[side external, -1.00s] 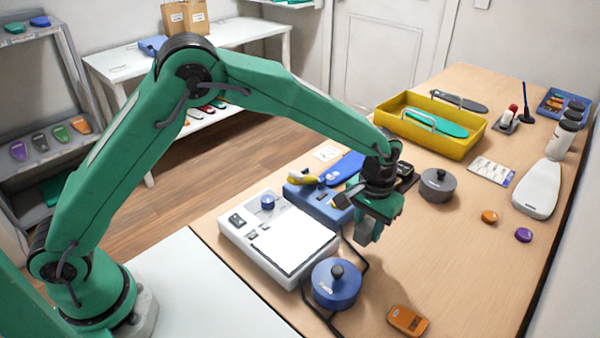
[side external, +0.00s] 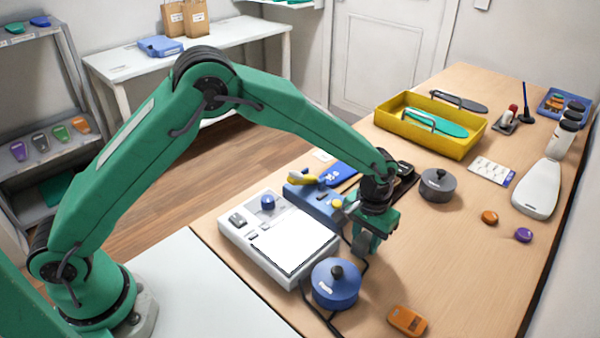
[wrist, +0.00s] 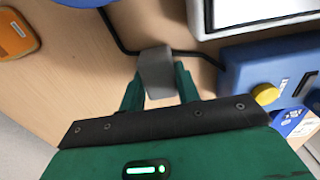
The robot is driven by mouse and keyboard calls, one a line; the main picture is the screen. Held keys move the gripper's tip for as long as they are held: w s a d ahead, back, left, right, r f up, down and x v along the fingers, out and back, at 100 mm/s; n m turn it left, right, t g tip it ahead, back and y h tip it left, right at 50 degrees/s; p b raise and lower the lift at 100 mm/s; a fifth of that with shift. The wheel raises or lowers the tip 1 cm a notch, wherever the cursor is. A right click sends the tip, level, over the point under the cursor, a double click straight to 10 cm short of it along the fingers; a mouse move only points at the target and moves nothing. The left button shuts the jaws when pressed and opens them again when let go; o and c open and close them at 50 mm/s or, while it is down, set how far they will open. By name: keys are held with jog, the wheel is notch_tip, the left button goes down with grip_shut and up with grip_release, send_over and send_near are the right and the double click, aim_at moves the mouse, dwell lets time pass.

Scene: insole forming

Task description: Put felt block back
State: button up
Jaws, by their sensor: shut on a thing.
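The felt block is a small grey block (side external: 362,244) in the jaws of my gripper (side external: 368,232). In the wrist view the grey block (wrist: 156,70) sits between the two green fingers of my gripper (wrist: 158,90), which are shut on it. The block is over the wooden table, between the white unit with the bright panel and the open tabletop on the right. It is low over the table, and I cannot tell whether its bottom touches the surface.
A blue lidded pot (side external: 336,284) stands in front of the block. The white unit (side external: 236,240) and blue unit (side external: 318,198) are to its left. A black cable (wrist: 128,48) runs close by. A grey pot (side external: 437,185) and yellow tray (side external: 450,146) stand behind. Right of the block is clear.

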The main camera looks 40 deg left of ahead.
aim_at(365, 237)
jog(key=o, duration=0.9)
jog(key=shift+f, duration=0.1)
jog(key=shift+o, duration=0.2)
jog(key=shift+r, duration=0.2)
notch_tip(365, 237, up, 12)
dwell(0.3)
